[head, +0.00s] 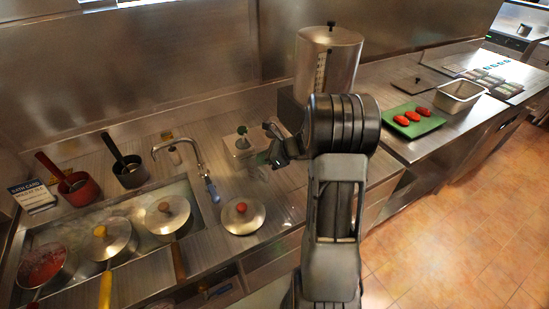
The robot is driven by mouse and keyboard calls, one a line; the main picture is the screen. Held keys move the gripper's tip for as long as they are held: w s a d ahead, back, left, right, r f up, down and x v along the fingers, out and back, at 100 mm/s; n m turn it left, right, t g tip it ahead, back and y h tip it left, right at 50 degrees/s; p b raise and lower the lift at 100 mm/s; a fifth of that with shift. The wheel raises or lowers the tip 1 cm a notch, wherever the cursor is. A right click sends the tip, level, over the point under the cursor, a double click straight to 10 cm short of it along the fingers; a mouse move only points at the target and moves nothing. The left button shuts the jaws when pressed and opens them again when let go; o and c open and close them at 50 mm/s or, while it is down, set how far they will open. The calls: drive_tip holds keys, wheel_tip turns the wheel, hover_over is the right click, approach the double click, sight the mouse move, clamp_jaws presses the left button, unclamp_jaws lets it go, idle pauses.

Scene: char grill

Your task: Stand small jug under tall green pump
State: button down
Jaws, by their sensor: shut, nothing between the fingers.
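A steel dispenser with a green pump (242,132) on top stands on the counter behind the sink's right end. My gripper (268,146) is just right of it in the picture, dark and partly overlapping its right side. The gripper is shut and holds nothing. How far it is from the pump in depth is hard to tell. I cannot pick out a small jug with certainty; my gripper and arm hide part of the counter around the pump.
A tall steel canister (327,62) stands behind my arm. A tap (190,150), lidded pots (167,214), a red pot (78,190) and a dark pot (129,173) are left. A loose lid (243,216) lies in front. A green tray (413,122) is right.

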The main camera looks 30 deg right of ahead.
drive_tip(key=shift+s+f+b, duration=0.25)
drive_tip(key=shift+f+b, duration=0.15)
drive_tip(key=shift+f, duration=0.35)
drive_tip(key=shift+f, duration=0.1)
drive_tip(key=shift+s+d+f, duration=0.1)
drive_tip(key=shift+s+d, duration=0.25)
drive_tip(key=shift+d, duration=0.05)
drive_tip(key=s+d+r+b, duration=0.1)
drive_tip(key=s+d, duration=0.7)
drive_tip(key=d, duration=0.1)
drive_tip(key=shift+r+b, duration=0.25)
drive_tip(key=shift+b, duration=0.05)
